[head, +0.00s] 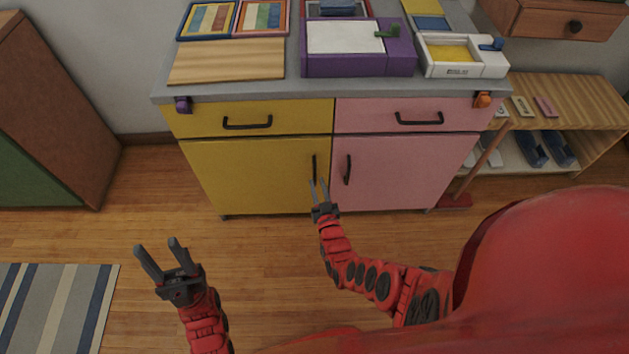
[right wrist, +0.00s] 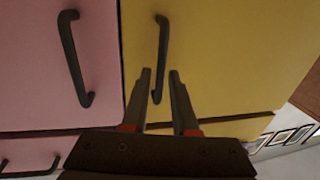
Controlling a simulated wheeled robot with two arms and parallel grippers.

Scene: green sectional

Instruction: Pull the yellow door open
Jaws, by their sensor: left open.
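The yellow door (head: 250,175) is the lower left door of a cabinet, and it looks shut. Its black upright handle (head: 314,168) is near the door's right edge; it also shows in the right wrist view (right wrist: 162,45). My right gripper (head: 318,184) is open at the lower part of this handle. In the right wrist view its fingertips (right wrist: 160,72) are apart, with the handle's end appearing in the gap between them. I see no finger touching the handle. My left gripper (head: 156,243) is open and empty over the floor, well away from the cabinet.
A pink door (head: 390,175) with its own black handle (head: 347,169) is just right of the yellow door. Yellow (head: 200,118) and pink drawers are above. A wooden shelf (head: 590,100) stands at right, a brown cabinet (head: 60,90) at left. The floor before the doors is clear.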

